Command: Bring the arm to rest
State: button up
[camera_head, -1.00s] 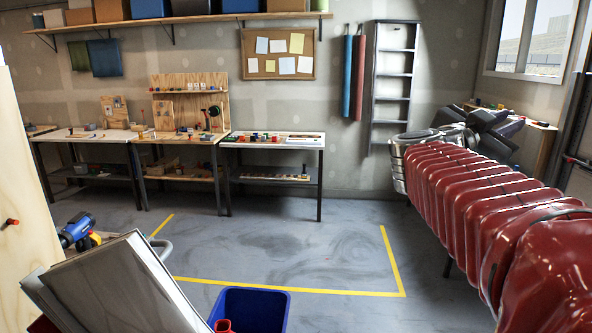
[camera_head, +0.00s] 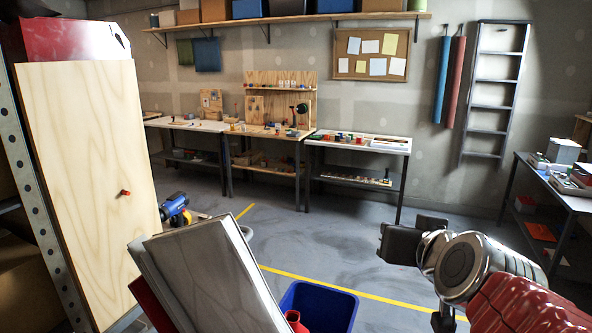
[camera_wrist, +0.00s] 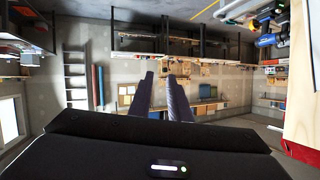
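My arm reaches in from the lower right of the head view, with its red ribbed sleeve low in the corner. My gripper (camera_head: 398,243) is a dark block at its end, in front of the floor and the yellow line. In the wrist view the two dark fingers of my gripper (camera_wrist: 160,74) stand apart with an open gap. Nothing is held between them. The wrist view shows the room upside down.
A blue bin (camera_head: 325,309) is low in the middle. Workbenches (camera_head: 357,142) line the back wall, and a dark table (camera_head: 560,188) stands at right.

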jog(key=s+a+f+n+g, duration=0.2)
jog(key=s+f+g, duration=0.6)
jog(key=s+f, duration=0.9)
jog(key=shift+s+a+f, duration=0.25)
jog(key=shift+a+f, duration=0.1)
jog(key=shift+a, duration=0.2)
jog(key=shift+d, duration=0.1)
